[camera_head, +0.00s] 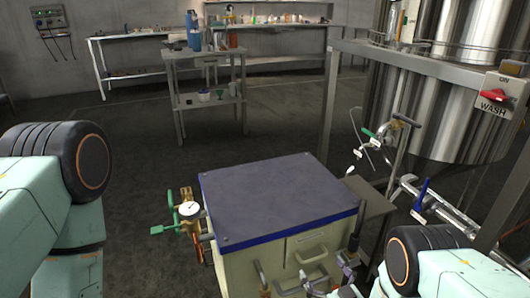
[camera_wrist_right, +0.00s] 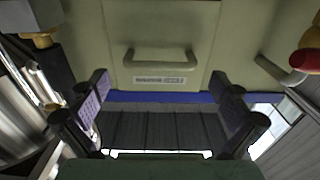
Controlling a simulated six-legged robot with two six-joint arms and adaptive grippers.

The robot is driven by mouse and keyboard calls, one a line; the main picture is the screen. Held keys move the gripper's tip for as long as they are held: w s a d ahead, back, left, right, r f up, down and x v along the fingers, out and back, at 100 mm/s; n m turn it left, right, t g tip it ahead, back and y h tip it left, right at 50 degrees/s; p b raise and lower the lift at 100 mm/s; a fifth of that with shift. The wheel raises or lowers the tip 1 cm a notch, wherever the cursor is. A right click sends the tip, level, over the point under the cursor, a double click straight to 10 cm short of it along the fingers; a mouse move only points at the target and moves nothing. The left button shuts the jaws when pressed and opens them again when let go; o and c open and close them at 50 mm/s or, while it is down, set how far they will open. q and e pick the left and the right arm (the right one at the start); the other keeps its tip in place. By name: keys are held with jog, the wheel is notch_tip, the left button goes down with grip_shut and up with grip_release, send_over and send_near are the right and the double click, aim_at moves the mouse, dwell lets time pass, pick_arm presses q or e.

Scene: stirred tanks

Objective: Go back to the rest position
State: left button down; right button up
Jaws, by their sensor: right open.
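My right gripper (camera_wrist_right: 163,92) is open in the right wrist view, with its two purple-padded fingers apart and nothing between them. It is in front of the cream cabinet (camera_wrist_right: 150,20), facing its drawer handle (camera_wrist_right: 158,57) and label. In the head view my right gripper (camera_head: 340,277) is low at the cabinet's front right, partly hidden by its own arm. The cabinet (camera_head: 240,268) has a dark top with a blue rim (camera_head: 290,231). My left arm shows at the left edge; its gripper is out of view.
A pressure gauge (camera_head: 189,209) with green-handled valves is on the cabinet's left side. A steel tank (camera_head: 460,100), metal frame and WASH switch box (camera_head: 499,95) stand at right. A small steel table (camera_head: 205,98) with bottles is behind. The floor at centre left is clear.

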aim_at(316, 260)
jog(key=x, duration=0.4)
jog(key=shift+s+d+p, duration=0.2)
jog(key=shift+s+p, duration=0.2)
jog(key=shift+s, duration=0.15)
jog(key=shift+s+d+p, duration=0.25)
jog(key=shift+s+p, duration=0.1)
jog(key=shift+s, duration=0.3)
